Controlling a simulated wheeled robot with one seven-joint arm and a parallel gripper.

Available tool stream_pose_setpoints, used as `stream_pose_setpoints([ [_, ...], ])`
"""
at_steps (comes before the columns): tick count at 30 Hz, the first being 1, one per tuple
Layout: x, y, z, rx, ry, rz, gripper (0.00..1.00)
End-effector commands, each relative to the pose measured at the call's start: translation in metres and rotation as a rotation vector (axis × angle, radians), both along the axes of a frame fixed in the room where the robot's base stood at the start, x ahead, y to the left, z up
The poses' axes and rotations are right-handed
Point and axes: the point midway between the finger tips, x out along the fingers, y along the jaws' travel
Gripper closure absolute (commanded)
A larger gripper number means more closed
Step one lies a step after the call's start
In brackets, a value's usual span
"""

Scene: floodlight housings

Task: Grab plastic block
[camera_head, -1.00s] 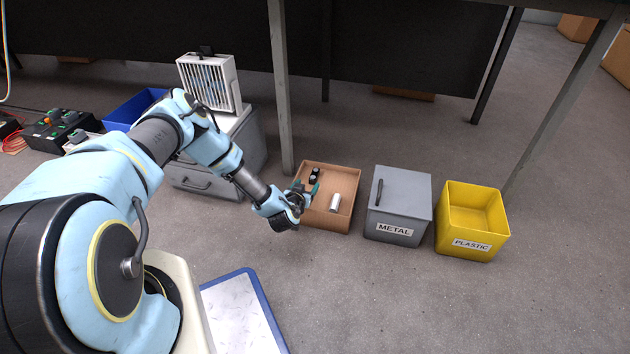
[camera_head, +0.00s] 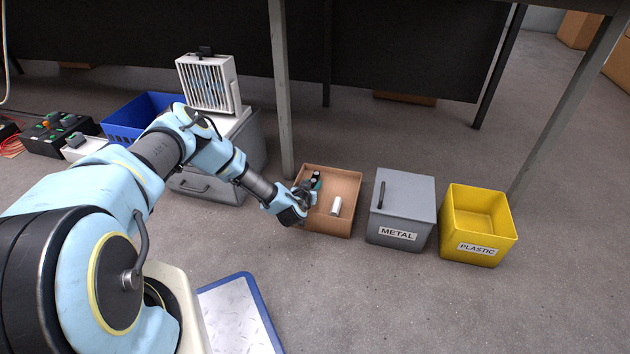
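A shallow brown tray (camera_head: 352,186) sits on the floor. In it lie a white cylinder (camera_head: 336,206) and a small dark piece with a light spot (camera_head: 316,179). I cannot tell for sure which of them is the plastic block. My gripper (camera_head: 311,190) reaches over the tray's left side, right by the dark piece and left of the white cylinder. It partly hides the dark piece. Its fingers are too small and overlapped to tell whether they are open or touch anything.
Right of the tray stand a closed grey bin marked METAL (camera_head: 401,205) and an open yellow bin marked PLASTIC (camera_head: 478,243). A table leg (camera_head: 282,100) rises behind the tray. A grey cabinet (camera_head: 215,187) bearing a white heater-like unit (camera_head: 208,83) and a blue crate (camera_head: 128,125) are left.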

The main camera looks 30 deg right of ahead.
Motion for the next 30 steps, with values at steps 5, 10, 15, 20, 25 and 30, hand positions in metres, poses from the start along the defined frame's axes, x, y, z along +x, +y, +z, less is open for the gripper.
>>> stream_pose_setpoints([
  [5, 0.000, 0.000, 0.000, 0.000, 0.000, 0.000, 0.80],
  [10, 0.000, 0.000, 0.000, 0.000, 0.000, 0.000, 0.99],
  [15, 0.000, 0.000, 0.000, 0.000, 0.000, 0.000, 1.00],
  [20, 0.000, 0.000, 0.000, 0.000, 0.000, 0.000, 1.00],
  [25, 0.001, 0.000, 0.007, -0.001, -0.002, 0.000, 1.00],
  [30, 0.001, -0.001, 0.038, -0.002, -0.003, -0.001, 1.00],
])
